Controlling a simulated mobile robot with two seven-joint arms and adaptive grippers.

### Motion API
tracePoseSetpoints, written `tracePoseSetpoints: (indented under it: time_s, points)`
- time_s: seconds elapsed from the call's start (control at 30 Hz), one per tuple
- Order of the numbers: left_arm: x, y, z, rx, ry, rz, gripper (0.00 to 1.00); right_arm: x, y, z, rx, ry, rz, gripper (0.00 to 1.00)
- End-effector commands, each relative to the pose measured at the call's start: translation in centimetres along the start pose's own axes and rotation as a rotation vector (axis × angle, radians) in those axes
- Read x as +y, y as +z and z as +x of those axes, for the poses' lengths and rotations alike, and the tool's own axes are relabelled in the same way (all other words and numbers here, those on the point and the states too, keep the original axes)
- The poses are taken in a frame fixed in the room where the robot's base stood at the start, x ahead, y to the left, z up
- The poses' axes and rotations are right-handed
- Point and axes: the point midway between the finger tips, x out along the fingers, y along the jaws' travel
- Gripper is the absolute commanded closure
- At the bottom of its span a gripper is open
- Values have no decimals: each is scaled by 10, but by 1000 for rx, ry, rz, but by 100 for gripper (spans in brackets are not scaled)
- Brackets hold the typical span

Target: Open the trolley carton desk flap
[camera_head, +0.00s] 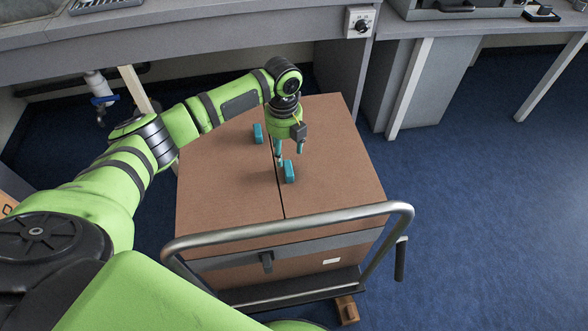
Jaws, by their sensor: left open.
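The brown carton (225,185) stands on the trolley, its top split by a dark seam into a left flap and a right flap (335,165). Both flaps lie flat and closed. A teal handle block (258,133) sits on the left flap near the seam. Another teal block (289,172) sits on the right flap, closer to the trolley handle. My left gripper (290,154) points down over the seam, open, with its fingertips just behind and above the right flap's block. I cannot tell whether a fingertip touches the carton. My right gripper is not in view.
The trolley's grey handle rail (300,224) crosses the carton's near side. A grey bench (200,35) runs behind the carton, with a cabinet (430,85) to the right. Blue floor (480,210) is clear on the right.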

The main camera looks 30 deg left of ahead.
Motion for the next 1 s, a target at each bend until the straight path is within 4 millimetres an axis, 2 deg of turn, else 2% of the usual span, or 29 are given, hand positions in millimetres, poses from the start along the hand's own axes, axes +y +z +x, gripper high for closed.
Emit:
tracePoseSetpoints:
  time_s: [0.03,0.1,0.27,0.43,0.6,0.73,1.0]
  points:
    - [0,1,12,-1,-1,0,40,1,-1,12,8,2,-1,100]
    - [0,1,14,-1,0,0,40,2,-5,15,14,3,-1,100]
    - [1,0,26,1,2,0,40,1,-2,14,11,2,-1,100]
    - [0,0,53,3,2,1,40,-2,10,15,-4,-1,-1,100]
    - [0,0,74,0,1,1,40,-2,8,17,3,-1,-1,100]
    - [0,0,82,0,1,2,40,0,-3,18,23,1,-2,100]
    - [0,0,83,-1,0,1,40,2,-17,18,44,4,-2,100]
